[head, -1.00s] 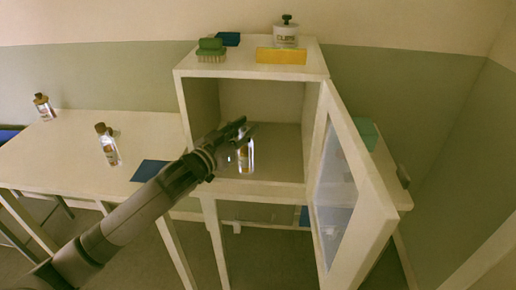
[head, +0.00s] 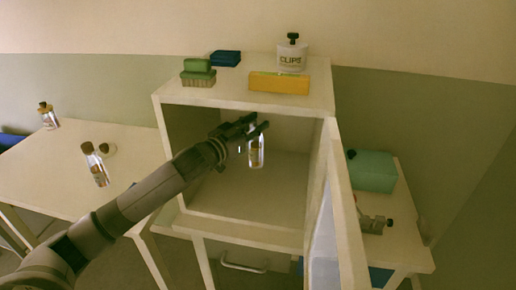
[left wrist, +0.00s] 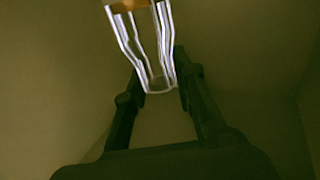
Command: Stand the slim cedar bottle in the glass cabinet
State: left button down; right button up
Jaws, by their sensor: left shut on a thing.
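The bottle (head: 256,152) is slim and clear with a brown-orange patch; I cannot read its label. My left gripper (head: 256,124) is shut on its upper part and holds it upright in the opening of the white cabinet (head: 240,235). The bottle appears above the cabinet floor, with no contact visible. The cabinet door (head: 349,215) stands open at the right, with a glass pane. The right gripper is not in view.
On the cabinet top are a green brush (head: 198,75), a blue block (head: 226,58), a yellow block (head: 278,82) and a CLIPS jar (head: 292,55). A teal box (head: 371,171) is at the right. The cabinet interior looks otherwise empty.

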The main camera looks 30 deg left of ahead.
aim_at(251, 144)
pick_arm(q)
jog(key=shift+f, duration=0.5)
notch_tip(251, 144, down, 4)
jog(key=shift+f, duration=0.1)
jog(key=shift+w, duration=0.1)
jog(key=c, duration=1.7)
grip_release()
jog(key=shift+f, duration=0.1)
jog(key=o, duration=0.4)
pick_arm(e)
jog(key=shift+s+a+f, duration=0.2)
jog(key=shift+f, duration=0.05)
